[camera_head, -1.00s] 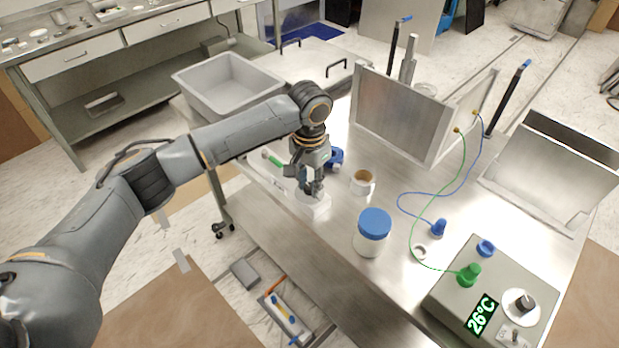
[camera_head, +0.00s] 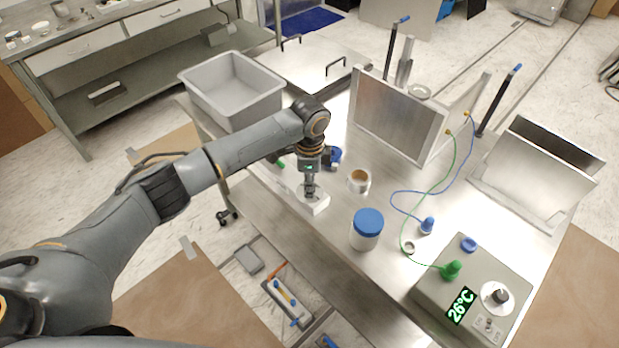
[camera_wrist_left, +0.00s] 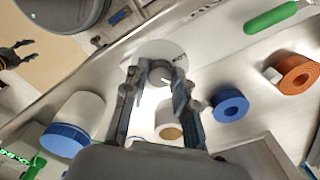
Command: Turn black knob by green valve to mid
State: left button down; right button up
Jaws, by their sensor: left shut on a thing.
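A green handle (camera_wrist_left: 270,20) lies close by. Another black knob (camera_head: 499,296) on a white dial is on the grey control box (camera_head: 425,292), beside a green stopper (camera_head: 452,270). My right gripper (camera_wrist_left: 18,54) shows small and open at the left of the wrist view.
A white jar with a blue lid (camera_head: 367,227) and a small cup with a brown top (camera_head: 358,180) stand right of my left gripper. Blue (camera_wrist_left: 230,105) and orange (camera_wrist_left: 298,74) rings lie nearby. Blue and green wires run to the metal panel (camera_head: 397,115). A grey bin (camera_head: 230,90) stands behind.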

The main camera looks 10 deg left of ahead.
pick_arm(q)
jog(key=m, duration=0.3)
jog(key=shift+d+p, duration=0.1)
jog(key=shift+p, duration=0.25)
jog(key=shift+m, duration=1.7)
jog(key=c, duration=1.1)
grip_release()
jog(key=shift+o, duration=0.2)
jog(key=shift+r, duration=0.2)
notch_tip(320, 180, up, 12)
jog(key=shift+f, duration=0.15)
